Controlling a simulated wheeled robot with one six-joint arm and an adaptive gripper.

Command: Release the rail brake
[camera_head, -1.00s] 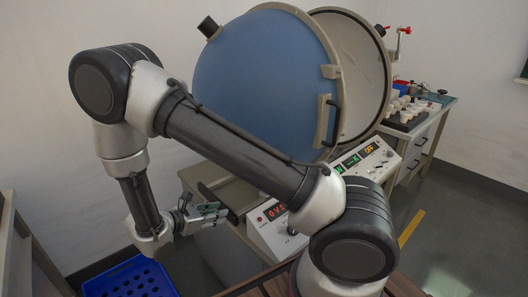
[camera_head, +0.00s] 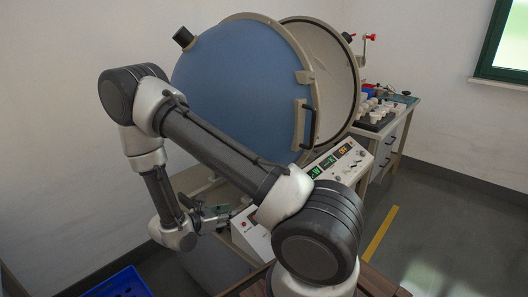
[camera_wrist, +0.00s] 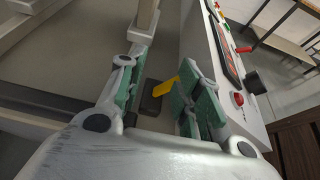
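My gripper (camera_wrist: 160,98) is open in the wrist view, with its green-padded fingers apart. A small yellow lever (camera_wrist: 165,87) shows beyond and between the fingertips, nearer the right finger. It rises from a dark block (camera_wrist: 151,103) on the rail structure; I take it for the rail brake. Whether the right finger touches the lever I cannot tell. In the head view my gripper (camera_head: 222,214) is beside the left end of the control panel, low in front of the blue sphere (camera_head: 235,100). The lever is not distinguishable there.
The sloped control panel (camera_head: 335,172) has lit displays; its red button (camera_wrist: 238,99) is close right of my gripper. A beige rail frame (camera_wrist: 146,20) stands ahead. A blue crate (camera_head: 122,285) is at lower left. A bench (camera_head: 399,101) holds several white parts behind.

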